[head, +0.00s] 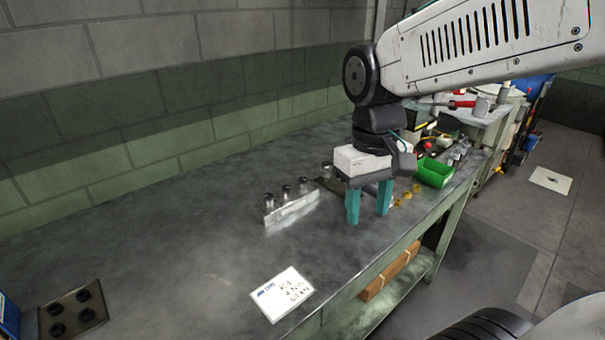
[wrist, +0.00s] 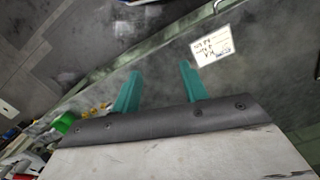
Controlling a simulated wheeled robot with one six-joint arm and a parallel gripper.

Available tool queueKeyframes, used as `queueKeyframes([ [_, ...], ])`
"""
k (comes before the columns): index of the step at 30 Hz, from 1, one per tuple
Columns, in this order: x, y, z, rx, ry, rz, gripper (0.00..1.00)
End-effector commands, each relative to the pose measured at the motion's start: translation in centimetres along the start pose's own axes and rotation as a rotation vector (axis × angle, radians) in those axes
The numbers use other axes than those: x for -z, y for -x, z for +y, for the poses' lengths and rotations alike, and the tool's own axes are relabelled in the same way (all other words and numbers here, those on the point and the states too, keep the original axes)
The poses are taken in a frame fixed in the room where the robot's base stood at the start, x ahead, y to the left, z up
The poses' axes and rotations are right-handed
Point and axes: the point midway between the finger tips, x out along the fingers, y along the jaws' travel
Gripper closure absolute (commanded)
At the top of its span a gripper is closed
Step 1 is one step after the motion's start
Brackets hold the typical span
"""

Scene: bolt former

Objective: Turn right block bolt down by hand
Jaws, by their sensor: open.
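A pale metal block (head: 291,207) stands on the grey workbench in the head view, with dark-headed bolts along its top. The rightmost bolt (head: 303,184) of these sits at the block's right end. Another dark-topped piece (head: 326,170) stands behind it, close to a dark plate. My gripper (head: 368,219) hangs over the bench to the right of the block, its teal fingers pointing down and apart. In the wrist view the open fingers (wrist: 157,78) have nothing between them. The block and bolts do not show in the wrist view.
A white card with handwriting (head: 282,293) lies near the front edge of the bench (head: 180,240). A dark plate with round knobs (head: 73,315) is at lower left. A green bin (head: 434,172) and small yellow parts (head: 407,196) lie right of my gripper.

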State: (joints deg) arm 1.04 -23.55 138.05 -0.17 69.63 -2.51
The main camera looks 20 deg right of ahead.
Motion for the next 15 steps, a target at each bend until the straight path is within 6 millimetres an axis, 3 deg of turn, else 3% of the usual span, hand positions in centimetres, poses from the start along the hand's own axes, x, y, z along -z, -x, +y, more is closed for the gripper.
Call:
queueKeyframes([
  [8, 11.7, -1.2, 1.0, 0.013, 0.223, -0.067, 0.56],
  [15, 22.5, -4.2, 2.1, 0.026, 0.52, -0.065, 0.56],
])
